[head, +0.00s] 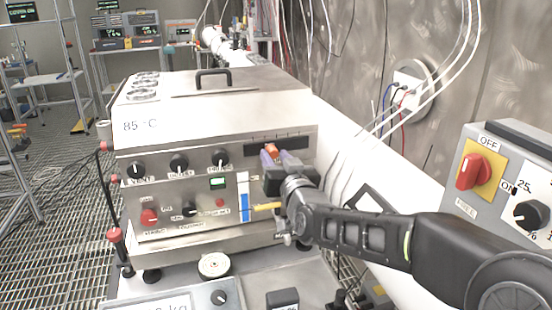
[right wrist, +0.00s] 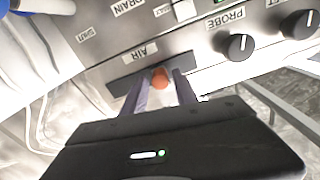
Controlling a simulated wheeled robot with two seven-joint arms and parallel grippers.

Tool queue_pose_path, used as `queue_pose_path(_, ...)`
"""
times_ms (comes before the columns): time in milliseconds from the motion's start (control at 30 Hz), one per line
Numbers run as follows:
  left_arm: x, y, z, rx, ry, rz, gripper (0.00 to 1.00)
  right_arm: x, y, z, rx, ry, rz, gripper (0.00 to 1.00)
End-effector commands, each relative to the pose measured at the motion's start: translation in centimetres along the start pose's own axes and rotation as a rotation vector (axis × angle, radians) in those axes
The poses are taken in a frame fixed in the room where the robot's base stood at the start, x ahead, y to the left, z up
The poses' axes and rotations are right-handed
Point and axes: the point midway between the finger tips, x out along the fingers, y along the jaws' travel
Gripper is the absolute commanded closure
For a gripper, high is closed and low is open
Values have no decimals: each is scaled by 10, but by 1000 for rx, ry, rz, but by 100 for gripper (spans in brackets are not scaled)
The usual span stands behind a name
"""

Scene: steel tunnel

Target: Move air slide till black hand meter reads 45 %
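The air slide's orange-red knob (head: 271,151) sits in a dark slot (head: 296,141) on the steel machine's front, at the upper right. In the right wrist view the knob (right wrist: 160,78) is at the slot, near the "AIR" label (right wrist: 140,54). My right gripper (head: 280,158) is at the slot with its two fingers apart, one on each side of the knob. In the right wrist view the fingers (right wrist: 161,88) show narrow gaps beside the knob. Several small round dials (head: 143,87) are on the machine's top left; their hands are too small to read. My left gripper is not in view.
The machine's front (head: 160,207) carries several black knobs, a red knob (head: 149,217), a green display (head: 218,183) and a blue-white column (head: 244,198). A control box (head: 505,180) stands at the right, near my right arm. White cables hang along the wall.

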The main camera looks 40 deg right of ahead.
Motion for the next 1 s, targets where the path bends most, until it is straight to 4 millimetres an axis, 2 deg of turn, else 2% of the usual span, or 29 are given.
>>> queue_pose_path(67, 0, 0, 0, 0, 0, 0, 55, 0, 0, 0, 0, 0, 0, 73)
queue_pose_path(400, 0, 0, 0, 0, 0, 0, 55, 0, 0, 0, 0, 0, 0, 100)
queue_pose_path(1000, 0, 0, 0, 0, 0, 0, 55, 0, 0, 0, 0, 0, 0, 100)
